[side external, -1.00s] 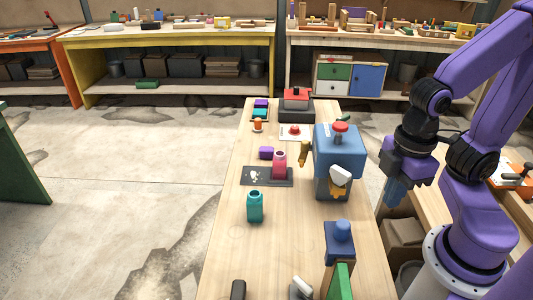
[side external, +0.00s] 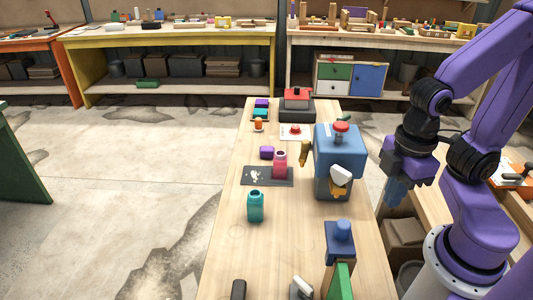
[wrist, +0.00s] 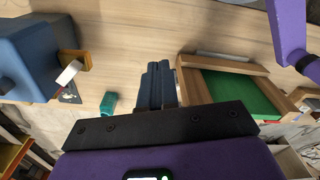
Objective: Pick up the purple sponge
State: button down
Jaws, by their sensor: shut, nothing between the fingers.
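A small purple block (side external: 266,152), which looks like the sponge, lies on the wooden table at the back edge of a dark tray, just left of a pink bottle (side external: 280,165). Another purple piece (side external: 261,103) lies farther back beside a teal one. My gripper (side external: 394,203) hangs at the right side of the table, well to the right of the purple block, with the blue machine between them. In the wrist view its blue fingers (wrist: 157,72) are together and empty. The purple block is not visible in the wrist view.
The blue machine (side external: 339,150) with a red knob stands tall on the table. A teal bottle (side external: 255,206) stands nearer the front. A red-and-black box (side external: 296,104) is at the back. A blue-topped block (side external: 340,240) is at front right. The table's left front is mostly clear.

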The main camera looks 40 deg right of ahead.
jog(key=shift+c, duration=1.2)
grip_release()
jog(key=w+a+m+t, duration=0.1)
jog(key=w+a+m, duration=0.15)
jog(key=w, duration=0.35)
jog(key=w+a+m, duration=0.2)
jog(key=w+m, duration=0.1)
jog(key=w, duration=0.3)
jog(key=m+t+h, duration=0.2)
jog(key=m+h, duration=0.2)
jog(key=m, duration=1.2)
send_over(267, 148)
jog(key=s+a, duration=0.5)
notch_tip(267, 148, down, 6)
jog(key=x, duration=1.7)
jog(key=shift+w+f, duration=0.1)
jog(key=shift+w, duration=0.15)
